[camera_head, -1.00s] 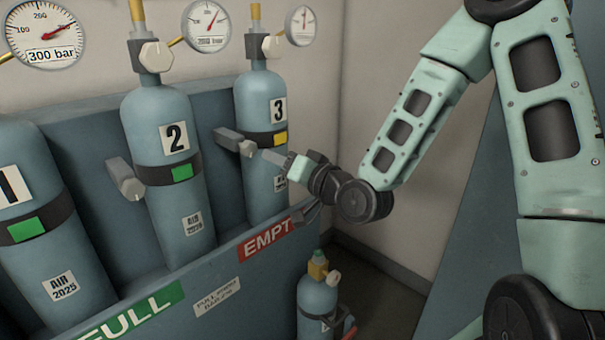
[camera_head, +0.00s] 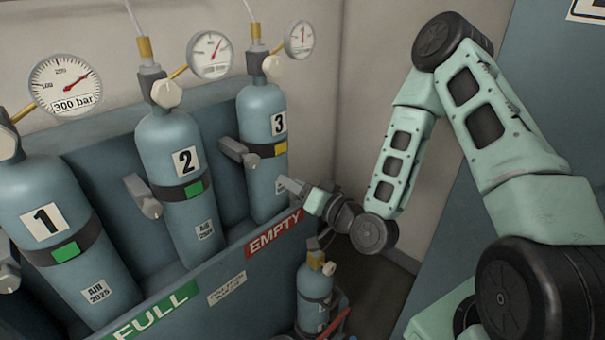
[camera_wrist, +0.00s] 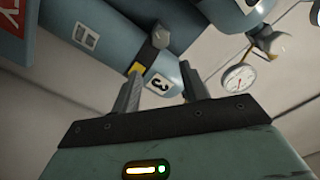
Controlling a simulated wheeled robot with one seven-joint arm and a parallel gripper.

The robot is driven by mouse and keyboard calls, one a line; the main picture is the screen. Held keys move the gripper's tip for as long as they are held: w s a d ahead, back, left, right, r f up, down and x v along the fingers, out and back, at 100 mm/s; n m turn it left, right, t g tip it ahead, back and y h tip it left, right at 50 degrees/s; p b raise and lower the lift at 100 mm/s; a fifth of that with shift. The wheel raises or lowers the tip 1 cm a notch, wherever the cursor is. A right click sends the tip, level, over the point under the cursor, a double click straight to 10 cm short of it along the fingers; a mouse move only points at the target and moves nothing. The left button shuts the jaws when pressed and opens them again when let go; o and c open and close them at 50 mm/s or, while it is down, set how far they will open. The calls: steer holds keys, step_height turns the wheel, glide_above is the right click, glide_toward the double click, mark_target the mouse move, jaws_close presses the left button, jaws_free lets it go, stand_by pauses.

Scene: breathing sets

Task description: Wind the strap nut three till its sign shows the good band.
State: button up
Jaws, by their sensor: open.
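Cylinder three (camera_head: 262,112) stands at the far end of the rack. A dark strap rings it, with a yellow sign (camera_head: 281,148) on its front. The strap nut three (camera_head: 238,152), a grey knob on a stem, sticks out to the left of that strap. My gripper (camera_head: 285,183) is in front of the cylinder, below and to the right of the nut, apart from it. In the wrist view the fingers (camera_wrist: 160,88) are spread with nothing gripped. The yellow sign (camera_wrist: 137,68) and the nut (camera_wrist: 158,40) show beyond them.
Cylinder two (camera_head: 170,145) and cylinder one (camera_head: 45,215) have green strap signs. Cylinder two's nut (camera_head: 142,194) juts out to the left. The rack's front wall (camera_head: 215,270) runs below. A small cylinder (camera_head: 313,285) stands on the floor near my gripper.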

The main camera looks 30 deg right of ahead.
steer(key=p+v, duration=0.2)
steer(key=shift+p, duration=0.35)
stand_by(0.5)
steer(key=s+a+n+g, duration=0.5)
steer(key=a+n+g, duration=0.5)
steer(key=a+g, duration=0.15)
steer(key=s+r+g+h, duration=0.1)
steer(key=s+r+g, duration=0.1)
steer(key=s, duration=0.5)
steer(key=s+r+n+g+h, duration=0.1)
steer(key=s+r+h, duration=0.1)
steer(key=s+r, duration=0.3)
steer(key=s+r+n+g+h, duration=0.1)
steer(key=s+r, duration=0.3)
steer(key=s, duration=0.4)
steer(key=shift+s+a+g+h, duration=0.35)
steer(key=shift+g+h, duration=0.15)
steer(key=shift+g, duration=0.35)
